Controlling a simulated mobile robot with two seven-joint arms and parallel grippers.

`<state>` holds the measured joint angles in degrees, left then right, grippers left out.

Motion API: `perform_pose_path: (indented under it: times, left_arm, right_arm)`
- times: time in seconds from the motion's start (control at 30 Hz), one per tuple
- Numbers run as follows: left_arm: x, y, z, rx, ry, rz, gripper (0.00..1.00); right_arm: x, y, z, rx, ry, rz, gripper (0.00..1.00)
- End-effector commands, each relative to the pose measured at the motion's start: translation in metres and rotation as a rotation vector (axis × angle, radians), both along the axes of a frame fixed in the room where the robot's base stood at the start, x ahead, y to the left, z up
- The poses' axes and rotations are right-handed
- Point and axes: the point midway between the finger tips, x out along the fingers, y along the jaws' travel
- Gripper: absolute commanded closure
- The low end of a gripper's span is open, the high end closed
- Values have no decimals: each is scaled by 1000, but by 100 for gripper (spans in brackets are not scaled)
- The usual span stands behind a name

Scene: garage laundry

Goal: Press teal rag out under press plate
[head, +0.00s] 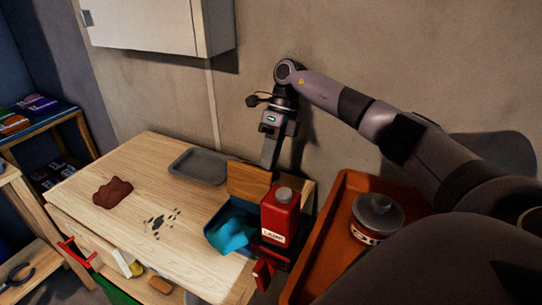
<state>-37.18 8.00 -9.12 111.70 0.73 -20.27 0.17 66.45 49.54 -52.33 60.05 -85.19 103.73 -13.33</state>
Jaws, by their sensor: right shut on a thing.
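The teal rag (234,233) lies crumpled in a dark blue tray (212,240) at the table's right front. A wooden board, which looks like the press plate (249,182), stands at the back of that tray, behind the rag and not over it. My right gripper (270,150) reaches down from above to the board's top edge and is shut on it; the exact contact is small and dark. A red can (280,214) with a grey cap hides the tray's right part. My left gripper is out of view.
A grey shallow tray (200,166) and a brown crumpled cloth (113,192) lie on the wooden table (150,160), with dark crumbs (160,222) between. An orange tray (318,248) holding a lidded jar (376,218) stands right, under my right arm. A white cabinet (150,22) hangs above.

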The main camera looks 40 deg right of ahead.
Motion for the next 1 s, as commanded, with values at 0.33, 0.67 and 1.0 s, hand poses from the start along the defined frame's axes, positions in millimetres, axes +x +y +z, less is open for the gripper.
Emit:
perform_pose_path:
  times: [0.33, 0.67, 1.0]
  left_arm:
    - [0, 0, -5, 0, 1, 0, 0]
    - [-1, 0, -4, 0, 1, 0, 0]
    - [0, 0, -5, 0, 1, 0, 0]
  right_arm:
    - [-6, 4, -32, -31, 42, 10, 53]
    - [-6, 4, -29, -31, 41, 10, 53]
    - [-5, 2, 35, -26, 20, 7, 53]
